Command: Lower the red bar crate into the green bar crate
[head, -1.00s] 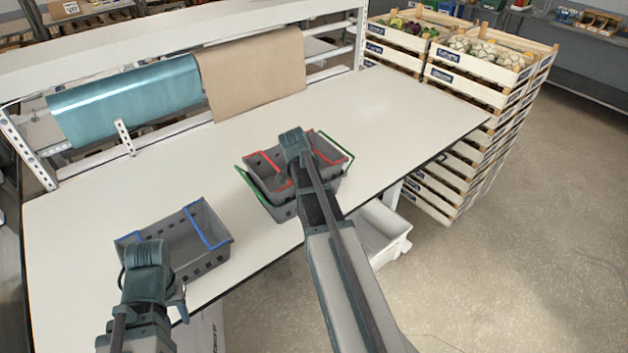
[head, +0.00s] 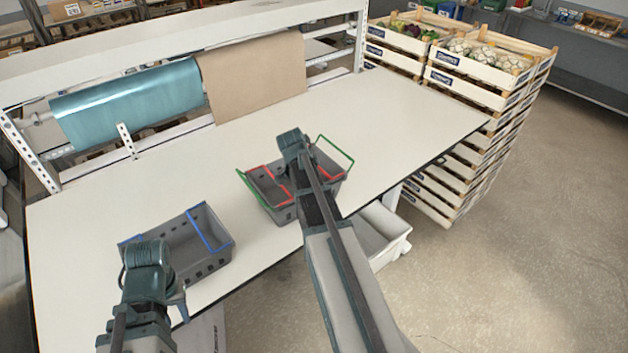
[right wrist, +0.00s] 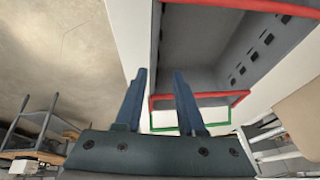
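In the head view the grey crate with red handles (head: 268,183) sits down inside the grey crate with green handles (head: 282,214), its red bars near the rim. Both green handles stick outward. My right arm crosses in front and hides the middle of both crates. My right gripper (right wrist: 160,88) shows two separated fingers with nothing clamped between them; it is open, close by the red handle (right wrist: 225,96). The green handle (right wrist: 160,124) shows behind the fingers. My left gripper (head: 158,296) is beside the blue-handled crate; its fingertips are mostly hidden.
A grey crate with blue handles (head: 215,258) stands on the white table (head: 390,130), left of the nested crates. Rolls of teal and brown paper (head: 252,75) hang at the back. Stacked wooden crates (head: 470,90) stand beyond the right edge. The table's back right is clear.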

